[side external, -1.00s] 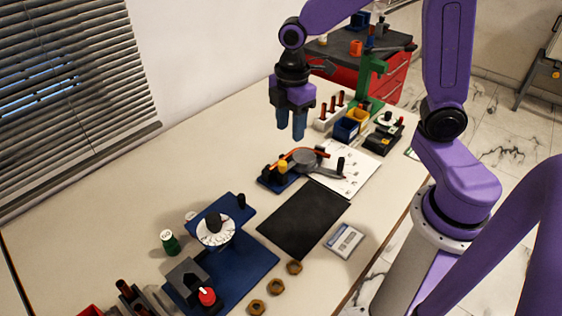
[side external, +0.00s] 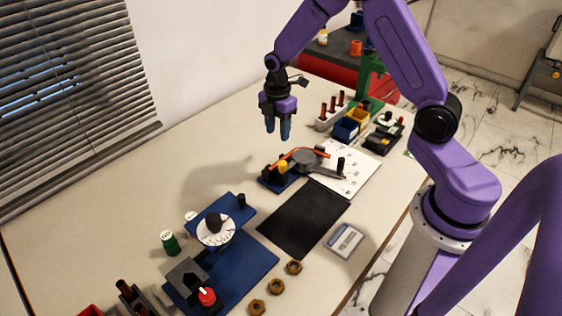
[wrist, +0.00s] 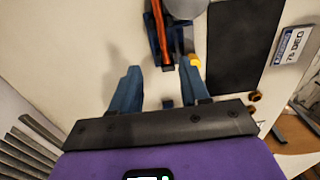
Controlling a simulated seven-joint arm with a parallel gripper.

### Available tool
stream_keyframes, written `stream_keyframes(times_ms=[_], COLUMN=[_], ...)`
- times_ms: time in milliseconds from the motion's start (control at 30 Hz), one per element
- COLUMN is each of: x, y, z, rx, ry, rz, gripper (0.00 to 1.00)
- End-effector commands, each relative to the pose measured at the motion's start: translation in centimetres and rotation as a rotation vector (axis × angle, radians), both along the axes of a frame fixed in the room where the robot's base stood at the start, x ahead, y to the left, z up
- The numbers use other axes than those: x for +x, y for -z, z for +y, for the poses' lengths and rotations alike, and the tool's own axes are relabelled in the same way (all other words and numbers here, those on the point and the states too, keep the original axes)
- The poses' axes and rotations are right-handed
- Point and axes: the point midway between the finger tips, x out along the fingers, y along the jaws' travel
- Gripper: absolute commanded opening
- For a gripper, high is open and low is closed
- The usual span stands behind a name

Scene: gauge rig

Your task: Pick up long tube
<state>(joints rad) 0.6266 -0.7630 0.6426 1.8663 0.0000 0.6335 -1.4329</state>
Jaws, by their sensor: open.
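A long orange-red tube (side external: 300,153) lies across a grey round part and a blue stand in the side view. It also shows in the wrist view (wrist: 160,28), at the top, beyond the fingertips. I cannot tell for sure that this is the long tube; several shorter brown tubes (side external: 332,105) stand upright in a white rack. My gripper (side external: 277,131) is open and empty, pointing down, in the air above the table behind the blue stand. Its two blue fingers (wrist: 161,72) show apart in the wrist view. Nothing is between them at their height.
A blue stand (side external: 272,183) with a yellow knob (side external: 282,167) sits under the tube's near end. A black mat (side external: 303,222) lies in front. Blue and yellow bins (side external: 346,129) stand to the right. The table left of my gripper is clear.

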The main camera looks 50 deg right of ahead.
Motion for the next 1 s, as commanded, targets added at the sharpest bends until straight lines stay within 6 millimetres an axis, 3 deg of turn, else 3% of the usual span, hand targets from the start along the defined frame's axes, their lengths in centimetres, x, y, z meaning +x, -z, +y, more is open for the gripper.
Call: stream_keyframes(times_ms=[233, 533, 800, 1000], x=[-0.1, -0.2, -0.6, -0.6], y=[4.1, 5.9, 9.5, 10.4], z=[0.0, -0.1, -0.1, -0.1], rx=[0.0, 0.0, 0.0, 0.0], ry=[0.0, 0.001, 0.001, 0.001], rz=[0.003, 0.001, 0.002, -0.001], gripper=[0.46, 0.46, 0.46, 0.46])
